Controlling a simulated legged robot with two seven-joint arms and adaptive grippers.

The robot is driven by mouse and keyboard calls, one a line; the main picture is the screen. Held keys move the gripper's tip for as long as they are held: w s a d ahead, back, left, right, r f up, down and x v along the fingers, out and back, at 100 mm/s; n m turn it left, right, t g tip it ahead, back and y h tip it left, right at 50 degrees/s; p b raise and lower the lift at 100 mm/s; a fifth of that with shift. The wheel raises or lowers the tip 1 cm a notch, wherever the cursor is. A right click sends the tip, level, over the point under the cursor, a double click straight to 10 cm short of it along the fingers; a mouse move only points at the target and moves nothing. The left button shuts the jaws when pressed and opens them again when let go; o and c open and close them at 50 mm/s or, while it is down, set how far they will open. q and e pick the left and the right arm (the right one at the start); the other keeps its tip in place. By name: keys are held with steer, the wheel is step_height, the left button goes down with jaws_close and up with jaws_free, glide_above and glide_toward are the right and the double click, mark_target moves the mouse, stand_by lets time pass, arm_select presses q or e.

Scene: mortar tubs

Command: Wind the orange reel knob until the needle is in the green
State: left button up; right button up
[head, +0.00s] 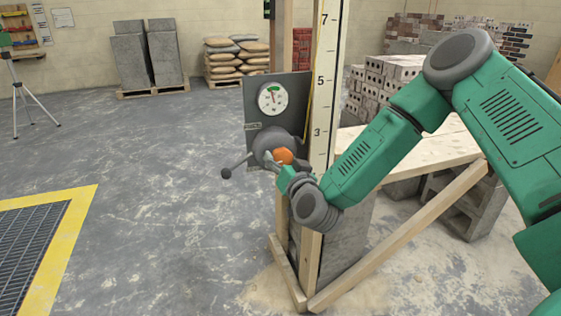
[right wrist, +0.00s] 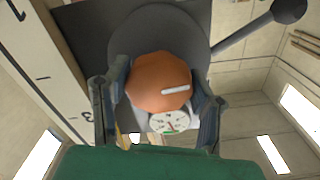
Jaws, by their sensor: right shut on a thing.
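The orange reel knob (head: 284,156) sits on the front of a dark grey reel (head: 266,145) mounted on a grey plate. My right gripper (head: 287,167) is shut on the knob. In the right wrist view the knob (right wrist: 158,82) lies between the two fingers of my right gripper (right wrist: 157,98), and a pale mark shows on its face. The round white gauge (head: 272,98) is above the reel, with a green band at its top. Its needle points roughly upward; its exact place against the band is too small to tell. My left gripper is not in view.
A dark crank handle (head: 235,167) sticks out left of the reel. A numbered white scale board (head: 323,85) stands on the timber frame just right of it. A wooden bench (head: 415,150) and stacked blocks lie behind my right arm.

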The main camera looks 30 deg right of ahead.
steer(key=o, duration=1.2)
steer(key=shift+d, duration=0.1)
steer(key=shift+s, duration=0.1)
steer(key=v, duration=1.1)
steer(key=shift+s, duration=0.4)
steer(key=shift+f, duration=0.15)
